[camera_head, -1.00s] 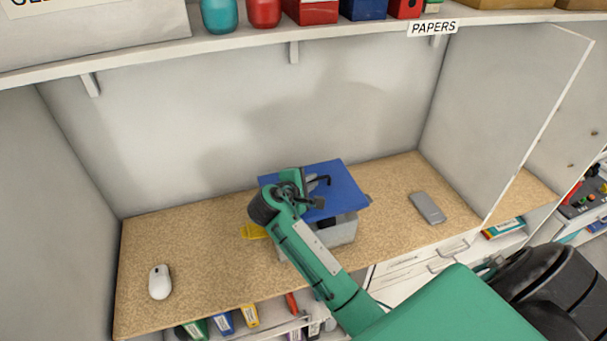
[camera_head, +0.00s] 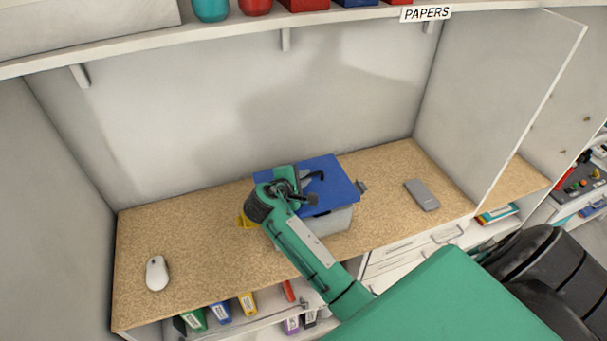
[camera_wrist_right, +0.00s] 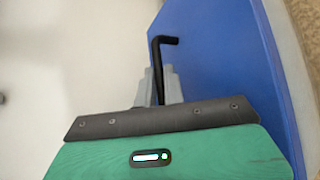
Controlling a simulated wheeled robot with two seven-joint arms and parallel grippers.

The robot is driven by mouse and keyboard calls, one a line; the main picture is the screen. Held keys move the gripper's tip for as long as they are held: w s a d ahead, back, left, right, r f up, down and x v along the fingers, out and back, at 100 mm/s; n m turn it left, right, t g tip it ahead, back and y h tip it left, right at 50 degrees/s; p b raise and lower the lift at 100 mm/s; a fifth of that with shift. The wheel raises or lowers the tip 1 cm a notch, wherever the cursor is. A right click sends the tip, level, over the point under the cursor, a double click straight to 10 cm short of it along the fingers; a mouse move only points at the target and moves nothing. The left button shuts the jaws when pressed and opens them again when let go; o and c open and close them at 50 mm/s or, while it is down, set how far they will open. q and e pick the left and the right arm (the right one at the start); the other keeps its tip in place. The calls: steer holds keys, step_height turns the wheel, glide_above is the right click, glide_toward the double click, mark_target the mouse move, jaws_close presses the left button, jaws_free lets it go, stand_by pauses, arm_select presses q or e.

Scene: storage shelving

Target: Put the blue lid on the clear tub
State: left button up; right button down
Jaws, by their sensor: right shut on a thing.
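The blue lid (camera_head: 338,183) lies over the clear tub (camera_head: 335,222) on the wooden counter in the head view. The tub's greyish front shows below the lid; whether the lid sits flush on the rim cannot be told. My right gripper (camera_head: 304,190) is above the lid, shut on its black handle (camera_head: 316,176). In the right wrist view the grey fingers (camera_wrist_right: 158,88) close around the black bent handle (camera_wrist_right: 162,45), with the blue lid (camera_wrist_right: 225,60) beside them. My left gripper is not in view.
A white mouse (camera_head: 157,273) lies at the counter's left, and a grey phone-like slab (camera_head: 422,195) at the right. A yellow object (camera_head: 246,221) is partly hidden behind my right arm. A shelf overhangs above, and a white panel (camera_head: 510,110) stands at the right.

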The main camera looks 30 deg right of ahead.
steer(key=shift+f+b, duration=0.65)
steer(key=shift+f, duration=1.45)
steer(key=c, duration=1.4)
jaws_free()
steer(key=shift+a, duration=0.15)
steer(key=shift+s+a+b, duration=0.2)
steer(key=shift+a+b, duration=0.1)
steer(key=shift+a, duration=0.05)
steer(key=b+v, duration=0.4)
steer(key=v, duration=0.7)
steer(key=shift+s+a+r, duration=0.45)
steer(key=shift+a+r, duration=0.1)
steer(key=shift+a, duration=0.15)
